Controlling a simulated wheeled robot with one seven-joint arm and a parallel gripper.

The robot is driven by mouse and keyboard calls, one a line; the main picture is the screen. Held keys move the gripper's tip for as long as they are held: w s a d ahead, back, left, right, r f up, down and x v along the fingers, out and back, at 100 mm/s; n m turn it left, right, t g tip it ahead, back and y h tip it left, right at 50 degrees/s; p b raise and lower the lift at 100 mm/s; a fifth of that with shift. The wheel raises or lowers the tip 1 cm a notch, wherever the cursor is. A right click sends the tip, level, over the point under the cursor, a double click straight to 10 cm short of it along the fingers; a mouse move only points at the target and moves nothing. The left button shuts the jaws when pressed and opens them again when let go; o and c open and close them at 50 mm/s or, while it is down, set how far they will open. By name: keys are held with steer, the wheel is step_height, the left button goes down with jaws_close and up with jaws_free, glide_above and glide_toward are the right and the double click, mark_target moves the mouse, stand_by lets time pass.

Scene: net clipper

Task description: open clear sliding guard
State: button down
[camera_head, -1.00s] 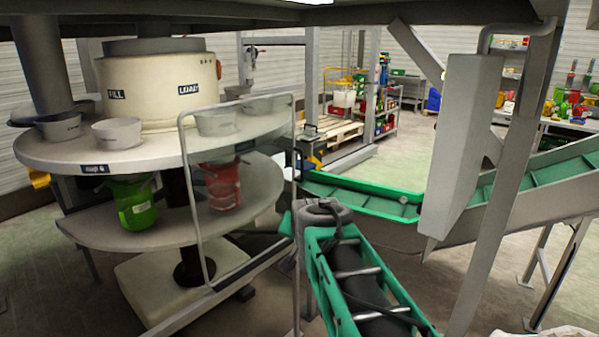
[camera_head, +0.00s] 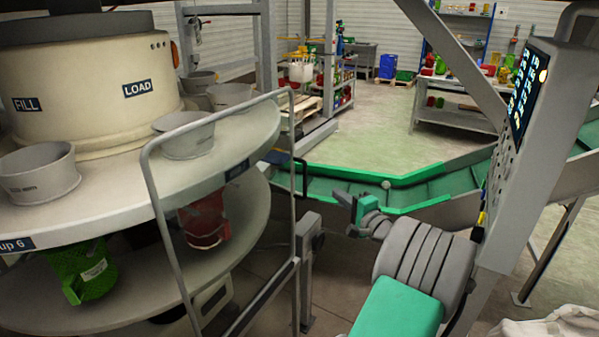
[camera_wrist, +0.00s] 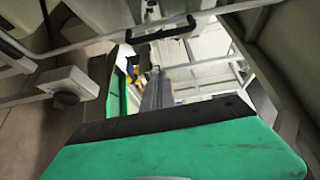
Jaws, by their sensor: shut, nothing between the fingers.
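The clear sliding guard (camera_head: 168,232) is a see-through panel in a grey metal frame. It stands in front of the right side of the round carousel, between the carousel and my arm. A dark bar handle (camera_head: 303,177) is at its right edge; a black bar handle (camera_wrist: 160,29) also shows at the top of the wrist view. My green and grey gripper (camera_head: 348,203) is right of the guard and slightly below the handle in the picture, apart from it. It is shut and empty. Its fingertips are small and hard to make out.
The carousel (camera_head: 110,185) bears several grey cups, with green and red pots below. A green-edged conveyor (camera_head: 425,200) runs behind my gripper. A grey control panel (camera_head: 530,130) stands at the right. A grey post (camera_head: 308,270) stands close by the guard's lower right.

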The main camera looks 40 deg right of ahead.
steer(key=w+a+p, duration=0.2)
steer(key=w+p, duration=0.1)
steer(key=w, duration=0.6)
steer(key=shift+p, duration=0.35)
